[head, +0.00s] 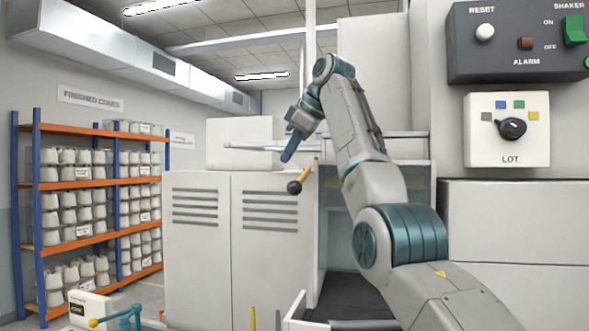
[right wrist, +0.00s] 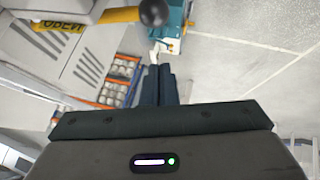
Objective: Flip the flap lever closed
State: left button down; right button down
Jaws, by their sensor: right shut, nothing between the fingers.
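The flap lever shows in the head view as a black ball knob (head: 294,187) on a short yellow shaft (head: 304,174), in front of the grey cabinet. In the right wrist view the black knob (right wrist: 154,12) and yellow shaft (right wrist: 118,15) are at the top, beside a yellow label reading OPEN (right wrist: 58,25). My right gripper (head: 287,158) is just above the knob in the head view, pointing down, and looks apart from it. Its fingers (right wrist: 157,70) are shut and empty in the right wrist view. My left gripper is not in view. The flap itself cannot be made out.
The louvred cabinet (head: 197,290) stands behind the lever. A control box (head: 490,65) and a LOT dial panel (head: 480,150) are on the right wall. Shelves (head: 90,185) of cones stand at left. Open floor (right wrist: 245,50) shows in the right wrist view.

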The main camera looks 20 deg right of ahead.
aim_at(296, 186)
jog(key=f, duration=0.1)
jog(key=d+f, duration=0.1)
jog(key=f, duration=0.1)
jog(key=shift+w+d, duration=0.25)
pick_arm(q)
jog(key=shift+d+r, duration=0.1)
pick_arm(e)
jog(key=shift+f, duration=0.35)
jog(key=shift+d, duration=0.1)
